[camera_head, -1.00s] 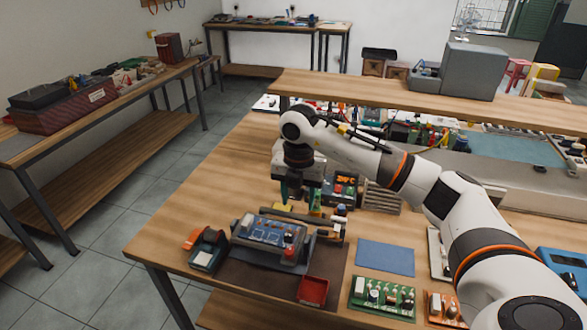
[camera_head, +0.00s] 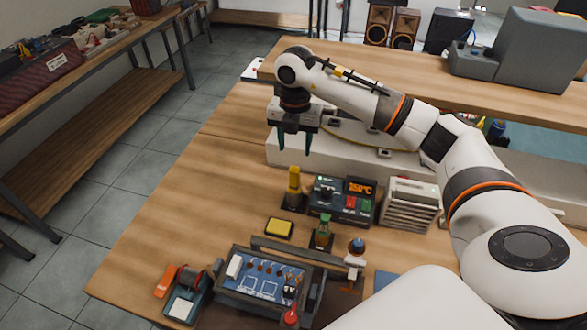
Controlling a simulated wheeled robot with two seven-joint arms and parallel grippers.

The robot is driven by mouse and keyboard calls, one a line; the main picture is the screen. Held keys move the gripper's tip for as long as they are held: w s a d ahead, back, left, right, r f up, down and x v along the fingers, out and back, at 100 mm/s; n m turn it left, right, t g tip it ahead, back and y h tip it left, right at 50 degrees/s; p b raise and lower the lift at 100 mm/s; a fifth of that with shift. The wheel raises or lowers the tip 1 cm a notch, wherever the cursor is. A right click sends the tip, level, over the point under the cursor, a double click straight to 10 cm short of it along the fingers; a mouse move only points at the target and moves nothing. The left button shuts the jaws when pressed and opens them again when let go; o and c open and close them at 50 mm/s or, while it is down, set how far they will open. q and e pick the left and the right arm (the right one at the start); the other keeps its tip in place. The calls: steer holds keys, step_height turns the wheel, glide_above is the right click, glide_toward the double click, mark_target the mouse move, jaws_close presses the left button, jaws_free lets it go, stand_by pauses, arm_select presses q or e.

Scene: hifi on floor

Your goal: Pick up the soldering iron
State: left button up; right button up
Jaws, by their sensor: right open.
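A yellow-handled tool (camera_head: 294,181), which looks like the soldering iron, stands upright in a small dark base on the wooden workbench (camera_head: 200,215). It is just left of the soldering station (camera_head: 343,200) with its lit orange temperature display. My right gripper (camera_head: 295,143) points down above and behind the yellow tool, its two dark fingers apart and empty. It does not appear to touch anything. The tool's tip is hidden in its base. My left gripper is out of view.
A yellow sponge pad (camera_head: 279,228), a small green bottle (camera_head: 323,231) and a blue circuit board in a holder (camera_head: 264,281) stand in front. A vented grey box (camera_head: 411,202) is right of the station. A raised shelf (camera_head: 400,80) runs behind. The bench's left side is clear.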

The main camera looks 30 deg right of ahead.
mark_target(294, 170)
steer(key=f, duration=0.1)
steer(key=f+p, duration=0.1)
steer(key=f, duration=0.1)
steer(key=s+f, duration=0.1)
steer(key=f, duration=0.1)
steer(key=shift+a+p, duration=0.3)
step_height(294, 170, down, 3)
steer(key=shift+a+f+p, duration=0.1)
steer(key=shift+p, duration=0.9)
step_height(294, 170, down, 2)
steer(key=shift+f, duration=0.45)
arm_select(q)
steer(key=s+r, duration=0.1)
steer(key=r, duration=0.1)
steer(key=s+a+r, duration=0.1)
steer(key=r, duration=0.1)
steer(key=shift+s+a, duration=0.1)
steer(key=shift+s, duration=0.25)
arm_select(e)
steer(key=shift+w, duration=0.1)
steer(key=c, duration=1)
